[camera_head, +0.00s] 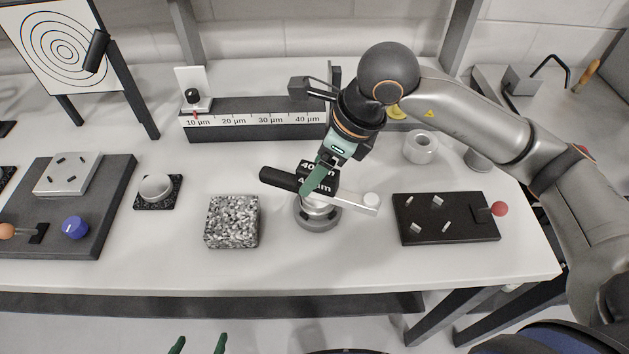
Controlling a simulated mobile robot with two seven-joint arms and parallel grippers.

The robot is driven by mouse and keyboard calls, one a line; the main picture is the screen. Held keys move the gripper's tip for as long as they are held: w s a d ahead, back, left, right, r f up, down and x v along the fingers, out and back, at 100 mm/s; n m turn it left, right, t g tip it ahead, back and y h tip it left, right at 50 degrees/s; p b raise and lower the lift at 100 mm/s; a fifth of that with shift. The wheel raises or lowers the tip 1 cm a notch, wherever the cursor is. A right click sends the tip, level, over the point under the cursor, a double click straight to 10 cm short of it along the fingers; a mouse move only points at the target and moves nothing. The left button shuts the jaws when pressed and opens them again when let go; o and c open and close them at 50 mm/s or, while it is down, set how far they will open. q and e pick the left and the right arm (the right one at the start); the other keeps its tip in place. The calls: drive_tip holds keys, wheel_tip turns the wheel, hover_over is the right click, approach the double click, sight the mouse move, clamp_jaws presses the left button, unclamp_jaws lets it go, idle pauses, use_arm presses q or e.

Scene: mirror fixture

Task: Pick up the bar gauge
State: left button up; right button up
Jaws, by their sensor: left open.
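What looks like the bar gauge, a pale bar with a black handle (278,179), lies across a round grey stand (318,218) at the table's middle. A dark block marked 40 µm sits at its middle, partly hidden. My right gripper (319,182), on the arm from the right, is pointed down at this block with a green finger over it. Its jaw gap and any contact are hidden. My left gripper (199,344) shows only as two green fingertips, apart and empty, at the bottom edge, well short of the table.
A dark scale rail (250,132) stands behind. A speckled block (232,222) is left of the stand; a black plate (447,230) with small metal pieces is right of it. A white ring (420,147) stands behind that plate. The table's front strip is clear.

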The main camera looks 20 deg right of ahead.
drive_tip(key=shift+w+a+f, duration=0.2)
drive_tip(key=shift+f, duration=0.45)
clamp_jaws()
drive_tip(key=shift+r, duration=0.1)
idle(0.3)
